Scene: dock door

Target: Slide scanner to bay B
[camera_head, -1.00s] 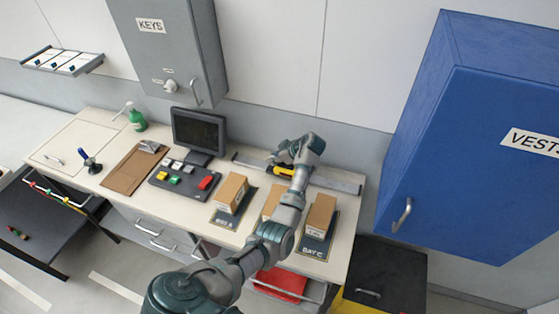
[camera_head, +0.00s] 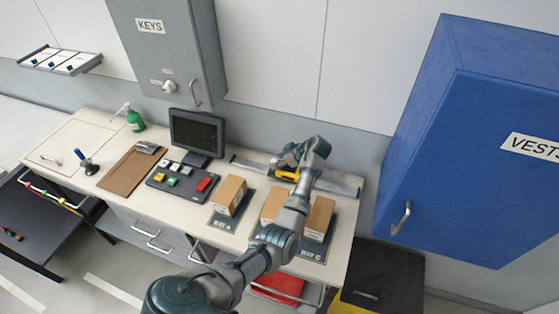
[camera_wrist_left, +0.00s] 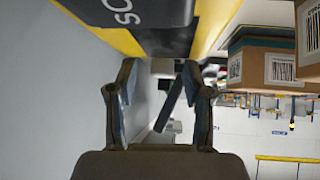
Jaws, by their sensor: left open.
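The yellow and black scanner (camera_head: 287,175) sits on the grey rail (camera_head: 338,185) along the back of the bench, partly covered by my left gripper. In the left wrist view, a lettered yellow and black body, which looks like the scanner (camera_wrist_left: 130,12), fills the top edge. My left gripper (camera_head: 283,161) is open at the scanner; its fingertips (camera_wrist_left: 160,72) stand apart in the wrist view, and I cannot tell whether they touch it. Bay A (camera_head: 222,222) and bay C (camera_head: 312,252) are labelled mats with boxes. The middle box (camera_head: 272,203) stands between them; its mat label is hidden by my arm.
A monitor (camera_head: 197,133) and a button panel (camera_head: 180,180) stand left of the boxes. The grey key cabinet (camera_head: 165,60) and blue vest cabinet (camera_head: 470,140) hang on the wall. The rail's right part is clear.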

